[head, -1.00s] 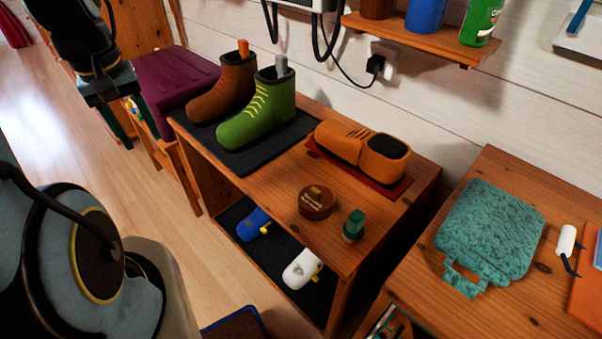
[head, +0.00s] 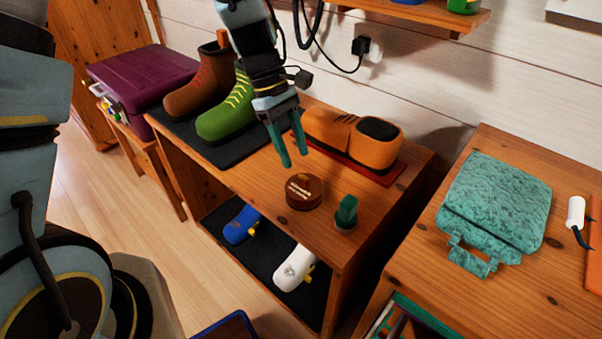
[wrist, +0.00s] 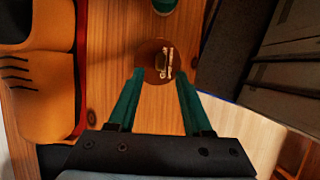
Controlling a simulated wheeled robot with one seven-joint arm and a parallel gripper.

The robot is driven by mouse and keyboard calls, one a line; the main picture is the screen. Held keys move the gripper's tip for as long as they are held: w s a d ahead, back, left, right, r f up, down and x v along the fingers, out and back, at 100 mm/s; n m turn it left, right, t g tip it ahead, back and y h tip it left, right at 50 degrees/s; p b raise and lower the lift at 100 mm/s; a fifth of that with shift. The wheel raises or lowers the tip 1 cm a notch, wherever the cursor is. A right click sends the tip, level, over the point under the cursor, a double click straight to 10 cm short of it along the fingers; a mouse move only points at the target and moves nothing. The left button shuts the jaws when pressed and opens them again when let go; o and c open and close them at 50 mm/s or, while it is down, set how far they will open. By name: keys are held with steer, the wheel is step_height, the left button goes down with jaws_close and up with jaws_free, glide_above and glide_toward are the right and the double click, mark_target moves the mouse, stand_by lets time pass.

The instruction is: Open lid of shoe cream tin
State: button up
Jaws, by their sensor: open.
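The shoe cream tin (head: 304,193) is a round brown tin with pale lettering and a small yellowish tab on its lid. It stands on the wooden bench top, and its lid looks shut. It also shows in the wrist view (wrist: 154,62), just beyond my fingertips. My gripper (head: 294,164) has green fingers pointing down. It is open and empty, above and slightly behind the tin in the head view, apart from it. In the wrist view my gripper (wrist: 159,74) has its fingers spread to either side of the tin's near part.
A green-topped brush or jar (head: 346,212) stands right of the tin. An orange shoe (head: 340,135) on a red mat lies behind. Green (head: 222,120) and brown boots stand left on a dark mat. A lower shelf holds blue and white items. Bare bench top surrounds the tin.

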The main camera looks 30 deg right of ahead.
mark_target(302, 176)
steer(key=x, duration=0.6)
jaws_close()
stand_by(0.3)
stand_by(1.1)
